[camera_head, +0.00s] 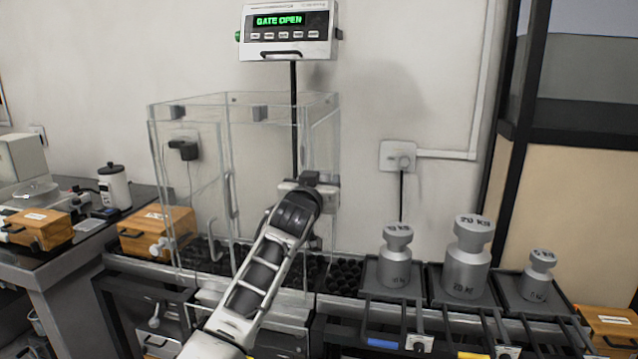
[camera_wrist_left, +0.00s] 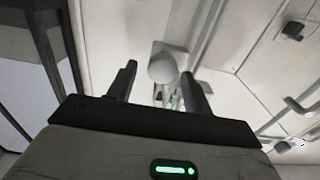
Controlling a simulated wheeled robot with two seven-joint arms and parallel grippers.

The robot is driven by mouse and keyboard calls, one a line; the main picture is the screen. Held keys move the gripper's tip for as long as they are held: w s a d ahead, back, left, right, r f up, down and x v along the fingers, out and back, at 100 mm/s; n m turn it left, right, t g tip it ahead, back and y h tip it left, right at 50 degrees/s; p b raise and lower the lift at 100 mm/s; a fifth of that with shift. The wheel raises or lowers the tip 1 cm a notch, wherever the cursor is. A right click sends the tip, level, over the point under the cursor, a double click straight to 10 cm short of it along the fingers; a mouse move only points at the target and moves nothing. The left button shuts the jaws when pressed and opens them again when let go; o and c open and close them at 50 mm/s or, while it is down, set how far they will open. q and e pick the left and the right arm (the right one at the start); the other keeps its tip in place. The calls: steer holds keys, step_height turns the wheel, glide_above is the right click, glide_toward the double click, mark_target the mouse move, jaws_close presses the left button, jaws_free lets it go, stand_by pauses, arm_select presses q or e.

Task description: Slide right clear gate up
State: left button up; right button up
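The clear weighing enclosure (camera_head: 188,100) stands against the wall at the centre of the head view. Its right clear panel (camera_head: 326,125) is see-through, and its lower part is partly hidden by my left arm. Which panels are raised is hard to tell. My left gripper (camera_head: 312,182) is at the enclosure's right side, with its fingertips mostly hidden behind the wrist. In the left wrist view the two fingers (camera_wrist_left: 160,88) are apart, with no panel or handle clearly between them. A round pale knob on a square wall plate (camera_wrist_left: 162,68) shows beyond them. My right gripper is not in view.
A display reading GATE OPEN (camera_head: 290,22) tops a black pole. Three metal weights (camera_head: 396,258), (camera_head: 467,262), (camera_head: 538,278) stand on dark trays to the right. A wall socket (camera_head: 398,156) is above them. A wooden box (camera_head: 150,232) sits left.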

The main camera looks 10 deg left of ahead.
arm_select(q)
steer(key=s+a+b, duration=0.1)
steer(key=s, duration=1.5)
steer(key=shift+a+b, duration=0.25)
steer(key=shift+b, duration=0.1)
steer(key=s+a+f+g, duration=0.1)
steer(key=s+f, duration=0.3)
steer(key=f, duration=0.4)
steer(key=s+f+m+g, duration=0.1)
steer(key=s+f+g, duration=0.15)
steer(key=f, duration=0.55)
steer(key=s+a+f+g, duration=0.1)
steer(key=s+f, duration=0.3)
steer(key=f, duration=0.4)
steer(key=s+f+g+h, duration=0.1)
steer(key=s+f+g, duration=0.2)
steer(key=s+f, duration=1.1)
steer(key=s+a, duration=0.1)
steer(key=s, duration=0.3)
steer(key=shift+s+m, duration=0.2)
steer(key=shift+m, duration=0.1)
